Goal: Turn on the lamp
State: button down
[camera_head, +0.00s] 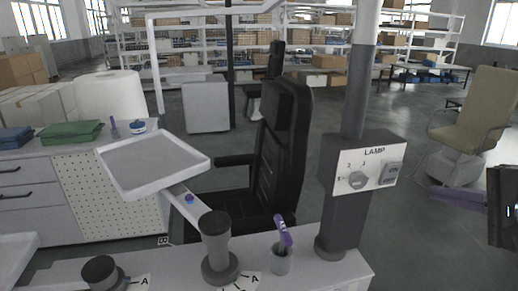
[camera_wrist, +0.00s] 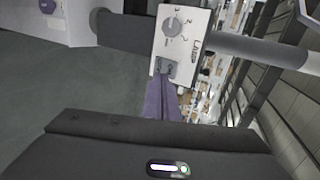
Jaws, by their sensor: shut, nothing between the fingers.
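A white panel marked LAMP (camera_head: 372,157) is on the dark box of a grey column. It carries a grey round knob (camera_head: 357,180) with numbers around it and a grey switch (camera_head: 391,174) to the right. In the wrist view the panel is turned sideways, with the knob (camera_wrist: 173,25) above the switch (camera_wrist: 166,67). My gripper (camera_head: 436,191) has purple fingers, shut and empty, to the right of the panel and apart from it in the head view. In the wrist view my gripper (camera_wrist: 164,86) points at the switch; contact cannot be told. The lamp head is not in view.
A white tray (camera_head: 191,180) on an arm, a cup (camera_head: 281,262) with a purple item and a grey post (camera_head: 217,250) stand left of the column. A black chair (camera_head: 283,150) is behind. A beige chair (camera_head: 478,110) is at the right. Floor between is clear.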

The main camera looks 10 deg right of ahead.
jog(key=shift+s+d+r+t, duration=0.35)
jog(key=shift+d+r, duration=0.15)
jog(key=shift+r, duration=0.2)
jog(key=shift+w+f, duration=0.1)
jog(key=shift+w, duration=0.05)
send_near(393, 167)
notch_tip(393, 167, down, 3)
jog(key=w, duration=0.4)
jog(key=shift+w+a+r, duration=0.15)
jog(key=shift+a+r, duration=0.1)
jog(key=shift+a, duration=0.05)
jog(key=shift+w+r, duration=0.1)
jog(key=shift+w, duration=0.5)
jog(key=shift+d+r, duration=0.15)
